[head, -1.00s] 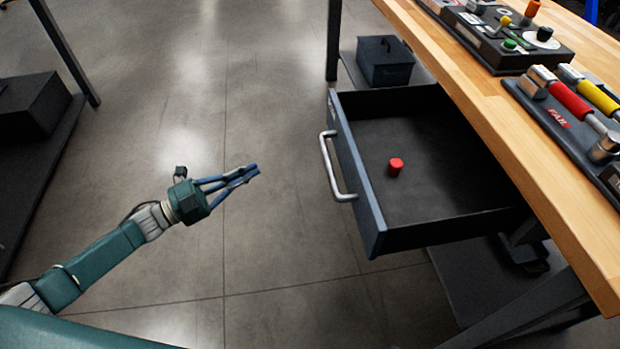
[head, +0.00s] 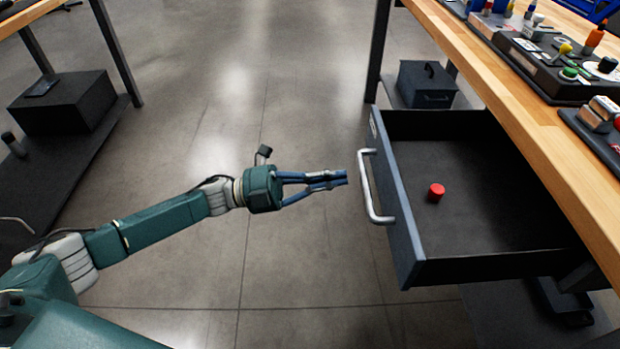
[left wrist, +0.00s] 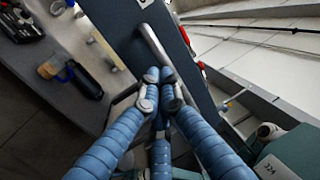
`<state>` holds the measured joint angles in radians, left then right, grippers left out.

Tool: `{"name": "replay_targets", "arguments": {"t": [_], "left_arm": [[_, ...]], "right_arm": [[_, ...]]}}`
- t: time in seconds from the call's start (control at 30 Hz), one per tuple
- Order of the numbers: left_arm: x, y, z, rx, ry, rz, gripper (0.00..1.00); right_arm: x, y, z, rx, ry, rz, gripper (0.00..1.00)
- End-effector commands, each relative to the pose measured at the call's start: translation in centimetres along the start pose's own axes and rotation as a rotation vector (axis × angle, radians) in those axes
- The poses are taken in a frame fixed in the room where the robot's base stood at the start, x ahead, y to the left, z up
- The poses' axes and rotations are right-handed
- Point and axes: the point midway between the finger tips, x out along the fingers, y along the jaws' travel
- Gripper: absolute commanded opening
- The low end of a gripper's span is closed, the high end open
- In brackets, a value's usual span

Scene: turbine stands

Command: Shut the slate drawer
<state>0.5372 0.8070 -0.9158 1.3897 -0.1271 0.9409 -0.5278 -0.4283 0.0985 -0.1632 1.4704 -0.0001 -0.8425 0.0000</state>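The slate drawer (head: 401,213) is pulled out from under the wooden-topped bench, and its inside is in view. A red cylinder (head: 436,192) stands on its floor. The drawer front carries a silver bar handle (head: 373,190), which also shows in the left wrist view (left wrist: 153,45). My left gripper (head: 343,178) is in front of the handle, pointing at it, with a small gap between. Its blue fingers are together and hold nothing; they also show in the left wrist view (left wrist: 160,78). My right gripper is not in view.
The bench top (head: 480,60) at the right carries control panels with coloured knobs. A dark box (head: 427,84) sits on the bench's lower shelf behind the drawer. Another dark box (head: 62,103) sits on a low shelf at the left. The floor between is clear.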

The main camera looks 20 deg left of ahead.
Motion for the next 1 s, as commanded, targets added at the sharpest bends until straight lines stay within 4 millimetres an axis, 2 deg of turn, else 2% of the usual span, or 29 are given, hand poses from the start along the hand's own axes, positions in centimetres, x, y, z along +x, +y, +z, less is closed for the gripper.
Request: {"name": "replay_targets", "arguments": {"t": [0.03, 0.2, 0.77, 0.87, 1.0], "left_arm": [[0.8, -0.2, 0.0, 0.001, 0.002, -0.002, 0.0], [1.9, 0.0, 0.0, 0.0, 0.0, -0.001, 0.0], [2.8, 0.1, 0.0, -0.001, 0.0, -0.002, 0.0], [3.9, 0.4, 0.0, -0.001, 0.001, -0.004, 0.0], [6.4, 0.9, -0.1, 0.0, 0.002, -0.005, 0.0]], "right_arm": [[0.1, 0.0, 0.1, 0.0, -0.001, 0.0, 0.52], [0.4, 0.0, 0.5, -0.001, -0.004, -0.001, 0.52], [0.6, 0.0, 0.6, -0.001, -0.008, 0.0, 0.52], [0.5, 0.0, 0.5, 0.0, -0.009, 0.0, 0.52], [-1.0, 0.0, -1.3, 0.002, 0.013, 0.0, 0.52]]}}
